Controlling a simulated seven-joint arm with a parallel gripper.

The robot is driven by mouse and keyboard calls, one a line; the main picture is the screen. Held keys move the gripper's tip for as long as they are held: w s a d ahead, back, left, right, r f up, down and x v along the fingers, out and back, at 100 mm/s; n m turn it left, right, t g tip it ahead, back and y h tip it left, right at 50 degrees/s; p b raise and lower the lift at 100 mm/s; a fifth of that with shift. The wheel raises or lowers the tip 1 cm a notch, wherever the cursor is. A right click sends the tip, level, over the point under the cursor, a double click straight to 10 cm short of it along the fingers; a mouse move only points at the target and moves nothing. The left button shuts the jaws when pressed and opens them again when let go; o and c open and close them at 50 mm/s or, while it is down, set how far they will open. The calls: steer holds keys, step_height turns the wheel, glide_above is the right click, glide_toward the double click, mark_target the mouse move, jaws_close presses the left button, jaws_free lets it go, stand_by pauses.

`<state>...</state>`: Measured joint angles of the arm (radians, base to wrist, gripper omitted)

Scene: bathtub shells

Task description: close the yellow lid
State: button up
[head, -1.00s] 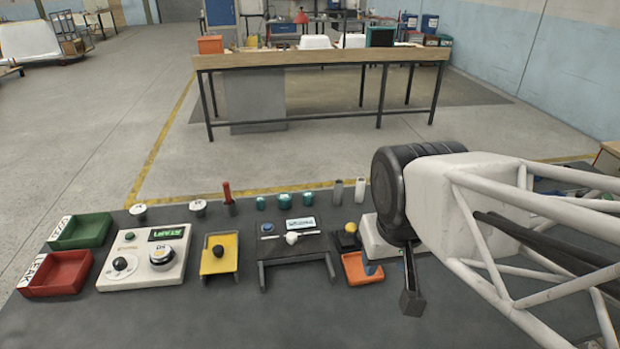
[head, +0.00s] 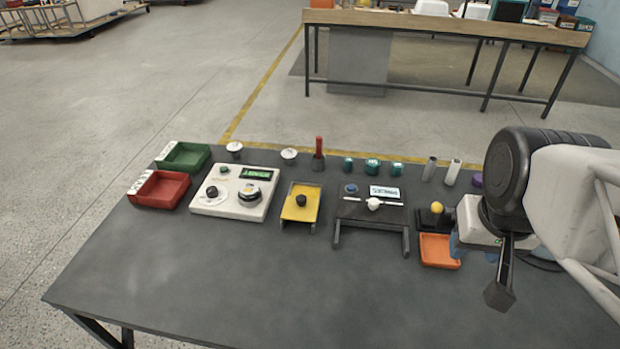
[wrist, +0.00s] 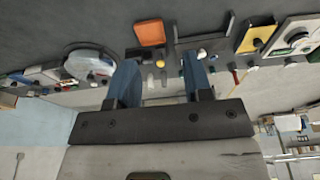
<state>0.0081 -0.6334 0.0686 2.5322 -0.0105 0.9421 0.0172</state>
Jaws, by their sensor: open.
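The yellow lid (head: 300,203) is a flat plate with a black knob (head: 301,200), on a small grey stand left of the table's middle. It looks tilted; I cannot tell how far open it is. In the wrist view the yellow lid (wrist: 256,40) shows at the upper right, apart from the fingers. My gripper (head: 500,290) is at the right of the head view, well right of the lid, its jaws partly hidden there. In the wrist view my gripper (wrist: 158,80) has two blue fingers spread apart with nothing held between them.
A white device with dials (head: 236,192) and red (head: 160,189) and green (head: 183,156) trays stand left of the lid. A dark stand (head: 371,212) and an orange tray (head: 438,250) lie between lid and gripper. Small jars (head: 372,166) line the back. The table's front is clear.

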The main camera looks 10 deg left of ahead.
steer(key=shift+w+f, duration=0.15)
steer(key=shift+f, duration=0.05)
steer(key=c, duration=0.7)
steer(key=shift+w+a+f+n+g+h, duration=0.25)
steer(key=shift+w+f+n+h, duration=0.2)
steer(key=shift+n, duration=0.25)
jaws_close()
steer(key=w+a+f+n+t+h, duration=0.3)
steer(key=w+a+f+n+h, duration=0.5)
steer(key=w+a+f+n, duration=0.6)
steer(key=a+f+n+t+y, duration=0.1)
steer(key=a+f+n+t, duration=0.2)
steer(key=a+n, duration=0.3)
steer(key=a+f+n+t+y, duration=0.2)
steer(key=a+n, duration=0.4)
steer(key=a, duration=0.3)
steer(key=a+f+n+t+y, duration=0.2)
steer(key=a+f+n+t, duration=0.1)
steer(key=a, duration=0.4)
steer(key=shift+a+f+n+t, duration=0.2)
steer(key=shift+n+t, duration=0.1)
steer(key=shift+n, duration=0.4)
steer(key=shift+a+f+n+t, duration=0.15)
steer(key=shift+n+t, duration=0.1)
steer(key=shift+n, duration=0.45)
